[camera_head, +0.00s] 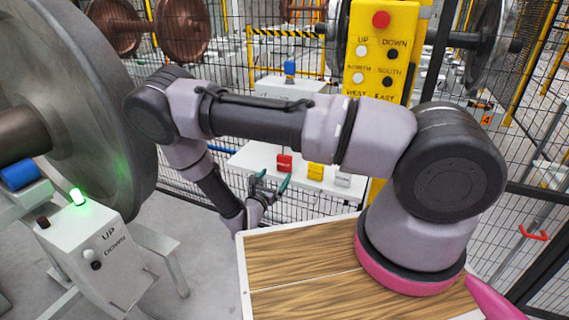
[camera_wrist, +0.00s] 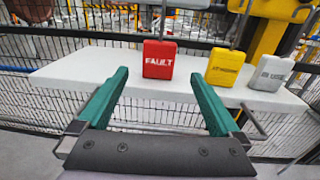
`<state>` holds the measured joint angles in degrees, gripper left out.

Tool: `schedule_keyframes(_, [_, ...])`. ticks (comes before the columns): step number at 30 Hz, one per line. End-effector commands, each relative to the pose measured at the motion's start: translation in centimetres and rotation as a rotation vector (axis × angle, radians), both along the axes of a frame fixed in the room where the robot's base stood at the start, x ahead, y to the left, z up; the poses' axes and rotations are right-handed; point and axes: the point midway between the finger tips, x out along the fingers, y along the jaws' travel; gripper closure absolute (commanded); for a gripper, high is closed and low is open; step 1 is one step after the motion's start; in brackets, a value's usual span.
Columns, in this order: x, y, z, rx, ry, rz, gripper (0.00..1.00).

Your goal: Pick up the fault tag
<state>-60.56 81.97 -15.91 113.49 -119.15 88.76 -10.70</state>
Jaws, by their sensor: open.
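The fault tag (camera_wrist: 159,60) is a red block with the word FAULT in white on its front. It stands upright on a white shelf (camera_wrist: 75,75) in the wrist view. In the head view the red tag (camera_head: 284,163) is on the same shelf, just beyond my gripper. My gripper (camera_wrist: 164,92) has two green fingers spread apart with nothing between them. The tag appears in the gap beyond the fingertips, apart from them. In the head view my gripper (camera_head: 269,182) is low at the front edge of the shelf.
A yellow tag (camera_wrist: 224,67) and a grey-white tag (camera_wrist: 271,73) stand to the right of the fault tag. Black wire mesh (camera_wrist: 100,45) runs behind the shelf. A large wheel (camera_head: 85,100) and a grey UP/DOWN box (camera_head: 95,255) are at left.

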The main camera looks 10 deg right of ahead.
Motion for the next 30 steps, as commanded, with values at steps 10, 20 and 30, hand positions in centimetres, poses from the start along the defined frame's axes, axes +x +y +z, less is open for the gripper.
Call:
schedule_keyframes(10, [4.0, -2.7, 0.0, 0.001, 0.001, -0.004, 0.0])
schedule_keyframes(20, [7.4, -4.7, 0.2, 0.001, -0.001, -0.006, 0.0])
schedule_keyframes(30, [8.7, -5.5, 0.2, 0.001, 0.001, -0.004, 0.0])
